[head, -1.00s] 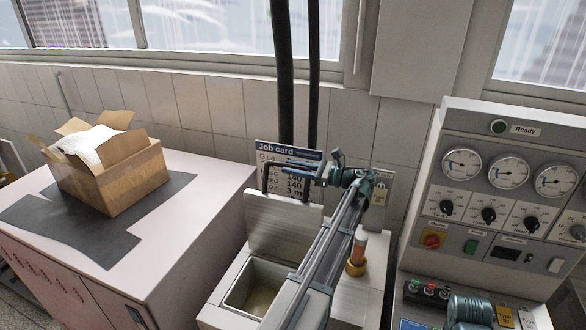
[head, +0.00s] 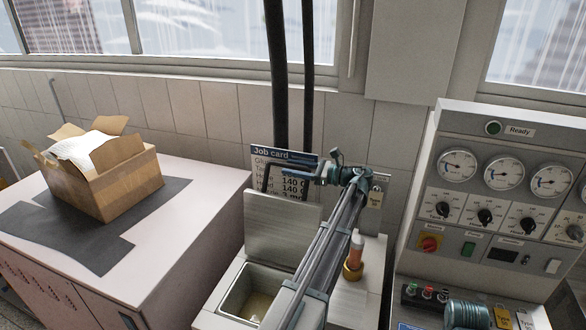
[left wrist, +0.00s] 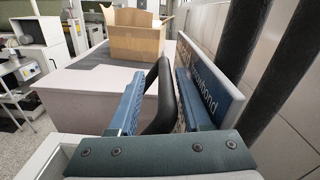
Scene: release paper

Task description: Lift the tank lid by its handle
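The tank (head: 231,322) stands open at bottom centre in the head view, a pale box with a square well and tan contents. Its grey lid (head: 272,228) stands upright at the back of the well. The dark lid handle (head: 266,180) rises above the lid's top edge; it also shows in the left wrist view (left wrist: 160,92). My left gripper (head: 287,170) reaches it from the right. In the left wrist view the handle is between its blue fingers (left wrist: 157,98), with gaps visible, so they look open around it. My right gripper is not in view.
A job card (head: 262,153) stands just behind the handle, close to my fingers. Two dark pipes (head: 277,90) rise behind. A control panel (head: 478,225) is at right, a carton (head: 115,185) on the left cabinet.

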